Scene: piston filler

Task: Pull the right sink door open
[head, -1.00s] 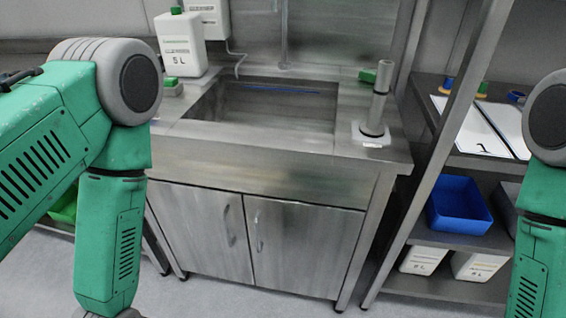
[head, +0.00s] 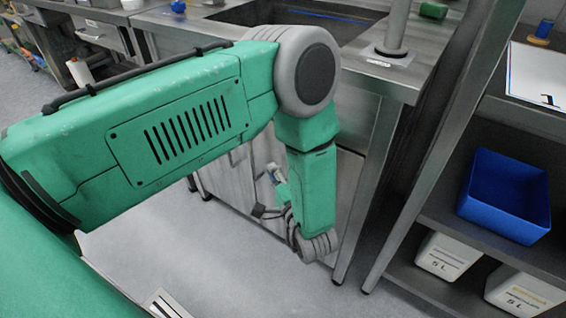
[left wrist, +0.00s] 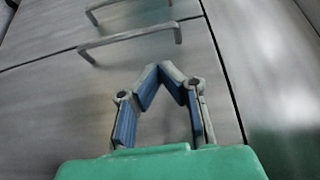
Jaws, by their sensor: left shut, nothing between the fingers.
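The sink cabinet's right door (left wrist: 70,115) fills much of the left wrist view, grey and metal, and looks closed. Its bar handle (left wrist: 130,38) lies just beyond my left fingertips. My left gripper (left wrist: 160,70) is shut and empty, its blue-padded fingers meeting at the tips. It appears short of the handle, with no contact visible. The left door's handle (left wrist: 92,12) shows past the seam. In the head view, my left forearm covers most of the doors; the left gripper (head: 271,178) is partly hidden. My right gripper is out of view.
The sink basin (head: 300,14) is above the doors. A cabinet leg (head: 362,200) and a shelf rack post (head: 430,160) stand to the right. The rack holds a blue bin (head: 505,195) and white containers (head: 447,256).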

